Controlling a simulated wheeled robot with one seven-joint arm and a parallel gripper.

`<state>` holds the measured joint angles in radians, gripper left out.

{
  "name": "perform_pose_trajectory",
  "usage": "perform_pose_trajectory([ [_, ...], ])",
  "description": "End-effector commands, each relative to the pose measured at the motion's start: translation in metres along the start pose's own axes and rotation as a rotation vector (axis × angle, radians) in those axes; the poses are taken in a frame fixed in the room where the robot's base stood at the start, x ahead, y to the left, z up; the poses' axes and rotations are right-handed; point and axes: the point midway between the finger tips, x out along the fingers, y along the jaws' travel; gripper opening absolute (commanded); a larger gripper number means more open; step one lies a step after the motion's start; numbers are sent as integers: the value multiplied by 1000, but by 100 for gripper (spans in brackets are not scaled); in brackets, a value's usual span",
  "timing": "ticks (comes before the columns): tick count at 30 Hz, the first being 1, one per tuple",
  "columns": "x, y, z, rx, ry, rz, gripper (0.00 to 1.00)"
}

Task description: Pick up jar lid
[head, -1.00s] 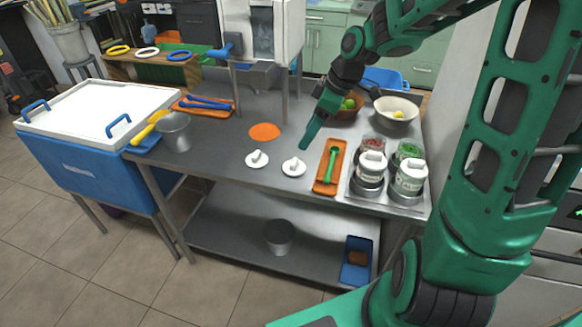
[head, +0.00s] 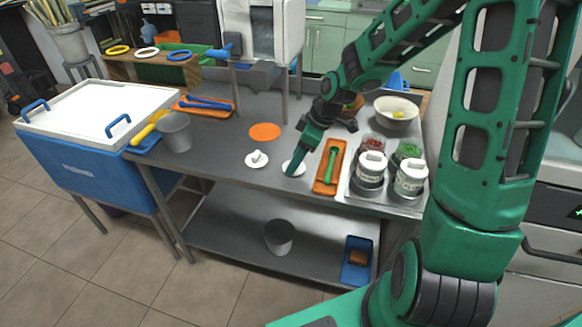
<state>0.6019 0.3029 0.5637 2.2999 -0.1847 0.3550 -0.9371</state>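Two white round lids with knobs lie on the steel table (head: 222,158). The left lid (head: 257,160) is in full view. The right lid (head: 299,171) is partly hidden behind my gripper (head: 290,170). My gripper points down, with its tip at the right lid's knob. Whether the fingers are open or shut, or touch the knob, I cannot tell. Two jars with white tops, the left jar (head: 371,168) and the right jar (head: 410,177), stand in a metal tray at the right.
An orange tray (head: 322,184) with a green tool (head: 331,163) lies just right of the right lid. An orange disc (head: 265,132) lies behind the lids. A grey metal cup (head: 175,133) stands at the left. The table between cup and lids is clear.

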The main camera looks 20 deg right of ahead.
Motion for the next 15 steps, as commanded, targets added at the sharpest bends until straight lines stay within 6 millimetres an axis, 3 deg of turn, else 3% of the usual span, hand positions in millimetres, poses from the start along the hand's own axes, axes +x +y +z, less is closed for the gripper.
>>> perform_pose_trajectory([
  [6, 1, 0, 0, 0, 0, 0, 55],
  [9, 1, 0, 0, 0, 0, 0, 31],
  [10, 1, 0, 0, 0, 0, 0, 27],
  [15, 1, 0, 0, 0, -1, 0, 26],
])
